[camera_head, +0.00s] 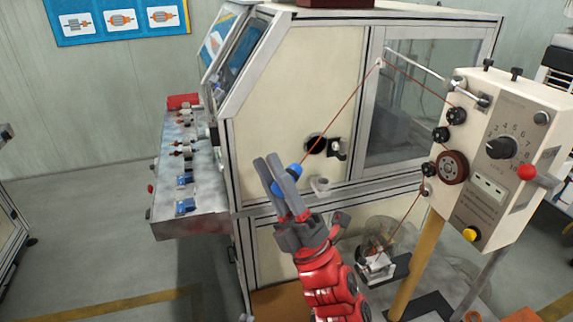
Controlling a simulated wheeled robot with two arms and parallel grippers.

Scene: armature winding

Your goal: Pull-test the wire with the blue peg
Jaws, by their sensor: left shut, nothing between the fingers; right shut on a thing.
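My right gripper (268,162) reaches up from the bottom middle, its fingers shut on the blue peg (292,184). The peg's blue ends show beside the grey fingers; its middle is hidden. A thin red wire (343,105) runs in a straight line from the peg up to the tip of a metal arm (432,70). From there it slopes down to the rollers of the beige tensioner box (519,115) and on toward a spool (385,238) below. How the wire is fixed to the peg cannot be told. My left gripper is not in view.
A beige cabinet with a window (415,105) stands behind the gripper. A grey bench (200,205) with several small parts is at the left. The tensioner box has a dial (502,147), a red knob (526,172) and a yellow button (470,234). Open floor lies at lower left.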

